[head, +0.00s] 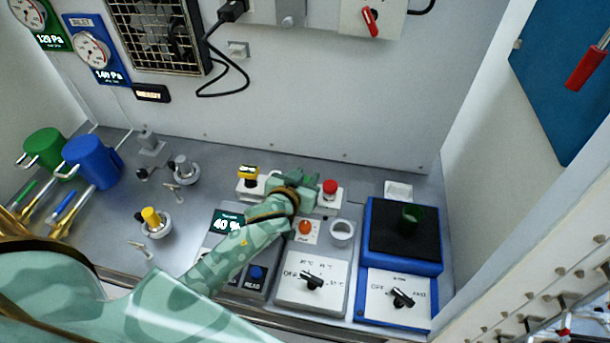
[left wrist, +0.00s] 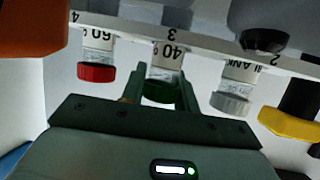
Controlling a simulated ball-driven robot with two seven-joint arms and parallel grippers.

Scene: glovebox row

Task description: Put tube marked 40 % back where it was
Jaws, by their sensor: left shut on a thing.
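The tube marked 40 % (left wrist: 166,58) stands at the position marked 3 of the white rack (left wrist: 205,42), in line with its neighbours. My left gripper (left wrist: 160,90) is shut on it around its dark green cap. I cannot tell if the tube is fully seated. Beside it are the 60 % tube with a red cap (left wrist: 97,72) and the BLANK tube with a grey cap (left wrist: 230,103). In the head view my left gripper (head: 297,184) covers the middle of the rack (head: 318,207); the yellow cap (head: 249,171) and red cap (head: 330,187) show. The right gripper is out of view.
A reader with a 40 % display (head: 228,222) lies in front of the rack. A control panel with a dial (head: 312,281) and a blue device (head: 385,262) bearing a dark green vessel (head: 412,220) are to the right. Green (head: 45,147) and blue (head: 90,160) mugs stand left.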

